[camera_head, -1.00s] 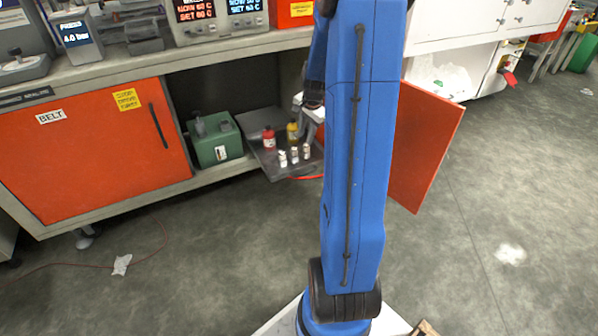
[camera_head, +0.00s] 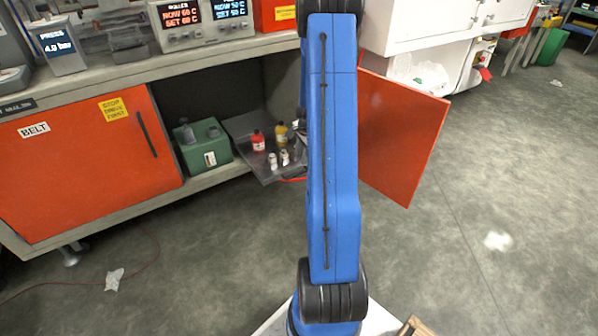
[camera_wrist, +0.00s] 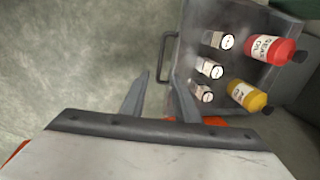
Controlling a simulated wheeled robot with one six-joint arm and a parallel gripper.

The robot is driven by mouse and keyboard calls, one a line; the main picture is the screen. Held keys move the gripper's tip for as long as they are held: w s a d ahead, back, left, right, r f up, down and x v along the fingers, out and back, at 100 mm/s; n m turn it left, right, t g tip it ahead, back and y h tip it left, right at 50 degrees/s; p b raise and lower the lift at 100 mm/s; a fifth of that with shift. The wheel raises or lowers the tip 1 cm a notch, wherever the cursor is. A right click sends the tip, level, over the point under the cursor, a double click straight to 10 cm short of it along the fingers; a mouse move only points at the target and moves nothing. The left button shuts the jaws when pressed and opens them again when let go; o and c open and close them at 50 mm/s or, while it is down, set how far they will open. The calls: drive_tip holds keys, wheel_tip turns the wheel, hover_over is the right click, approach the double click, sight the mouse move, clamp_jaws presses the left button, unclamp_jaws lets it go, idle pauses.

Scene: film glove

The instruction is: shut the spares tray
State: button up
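The spares tray is a grey metal tray (camera_head: 240,126) pulled out of the open cabinet bay in the head view. It also fills the upper right of the wrist view (camera_wrist: 190,75). It holds a red bottle (camera_wrist: 270,50), a yellow bottle (camera_wrist: 248,96) and three small white-labelled jars (camera_wrist: 209,68). A dark bar handle (camera_wrist: 163,58) stands out from its front edge. My gripper (camera_wrist: 162,76) is open and empty, its fingertips near the handle's lower end. I cannot tell whether they touch it. In the head view my arm hides most of the gripper and the tray's right side.
A green container (camera_head: 203,146) stands in the bay left of the tray. An orange door (camera_head: 400,135) hangs open on the right; a shut orange door (camera_head: 85,165) is on the left. The worktop (camera_head: 115,84) runs above. Floor in front is mostly clear, with a paper scrap (camera_head: 114,279).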

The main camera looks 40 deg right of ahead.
approach(299, 170)
drive_tip(key=f, duration=0.2)
drive_tip(key=s+a+f, duration=0.1)
drive_tip(key=f, duration=0.1)
drive_tip(key=a+f, duration=0.1)
drive_tip(key=f, duration=0.1)
drive_tip(key=shift+s+a, duration=0.15)
drive_tip(key=shift+a, duration=0.1)
clamp_jaws()
